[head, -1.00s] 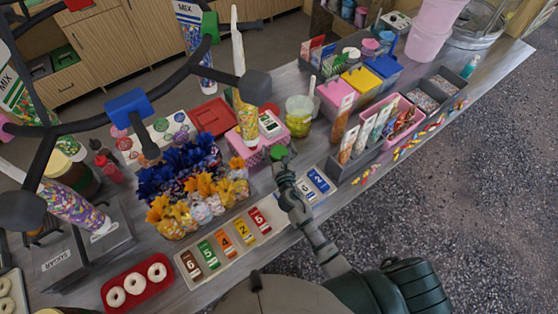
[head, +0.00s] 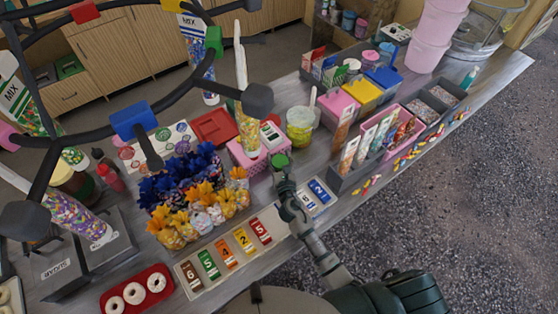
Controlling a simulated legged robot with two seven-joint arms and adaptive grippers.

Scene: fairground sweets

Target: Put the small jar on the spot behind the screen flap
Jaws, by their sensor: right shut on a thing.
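My right gripper (head: 284,176) reaches over the counter from the lower right. It is shut on a small green-topped thing (head: 280,160), which looks like the small jar; its body is mostly hidden by the fingers. It is just right of a pink basket (head: 243,156), and I cannot tell whether it touches the basket or the counter. I cannot pick out the screen flap or the spot behind it for certain. My left gripper is not in view.
A tub with yellow contents (head: 300,124) stands behind the gripper. A grey organiser (head: 346,181) is to the right, and bagged sweets (head: 204,217) are to the left. Number cards (head: 226,251) lie in front. A dark rack (head: 185,85) with hanging cones spans the left.

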